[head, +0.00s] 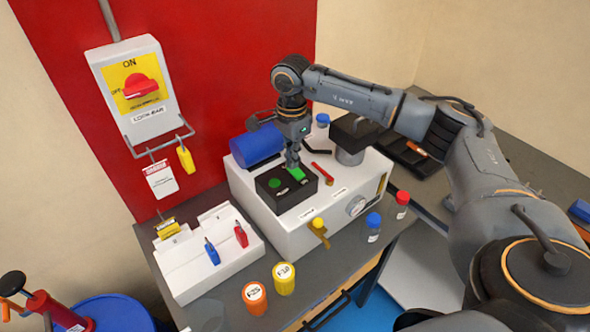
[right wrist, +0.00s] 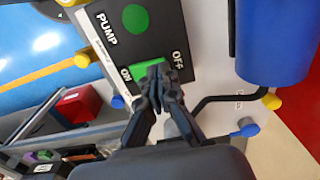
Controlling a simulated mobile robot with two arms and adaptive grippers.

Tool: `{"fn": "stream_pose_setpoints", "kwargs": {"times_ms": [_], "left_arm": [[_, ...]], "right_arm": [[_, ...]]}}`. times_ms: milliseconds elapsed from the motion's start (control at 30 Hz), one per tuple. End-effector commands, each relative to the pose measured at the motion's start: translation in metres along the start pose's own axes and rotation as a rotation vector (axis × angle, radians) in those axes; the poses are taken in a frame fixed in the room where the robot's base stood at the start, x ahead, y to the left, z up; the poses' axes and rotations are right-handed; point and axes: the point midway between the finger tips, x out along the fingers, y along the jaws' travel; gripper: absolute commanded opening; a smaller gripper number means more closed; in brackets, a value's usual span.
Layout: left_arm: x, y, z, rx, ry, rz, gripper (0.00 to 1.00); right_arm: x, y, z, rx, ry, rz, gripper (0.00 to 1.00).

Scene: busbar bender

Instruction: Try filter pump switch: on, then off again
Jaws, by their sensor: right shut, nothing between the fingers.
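The filter pump switch box (head: 300,192) is black and sits on top of a white machine housing. Its green rocker switch (head: 298,174) also shows in the right wrist view (right wrist: 148,71), between the words ON and OFF. A round green lamp (right wrist: 135,18) lies beside the word PUMP; I cannot tell whether it is lit. My right gripper (head: 292,165) is shut and empty, pointing down at the rocker. In the right wrist view its fingertips (right wrist: 158,80) cover part of the rocker; touching or just above, I cannot tell. The rocker's tilt is unclear. My left gripper is out of view.
A padlock tray (head: 182,268) is at left, below a red rotary switch (head: 140,86).

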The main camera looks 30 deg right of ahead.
Motion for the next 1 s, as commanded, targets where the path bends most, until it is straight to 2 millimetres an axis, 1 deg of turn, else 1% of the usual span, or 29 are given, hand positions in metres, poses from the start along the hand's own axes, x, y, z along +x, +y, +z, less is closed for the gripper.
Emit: {"fn": "stream_pose_setpoints", "kwargs": {"times_ms": [267, 433, 1000], "left_arm": [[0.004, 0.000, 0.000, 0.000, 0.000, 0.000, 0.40], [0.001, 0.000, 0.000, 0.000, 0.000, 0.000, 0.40], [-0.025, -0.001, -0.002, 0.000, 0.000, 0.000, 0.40]], "right_arm": [[0.005, 0.000, 0.000, 0.000, 0.000, 0.000, 0.00], [0.001, 0.000, 0.000, 0.000, 0.000, 0.000, 0.00], [-0.044, 0.000, 0.000, 0.000, 0.001, 0.000, 0.00]]}}
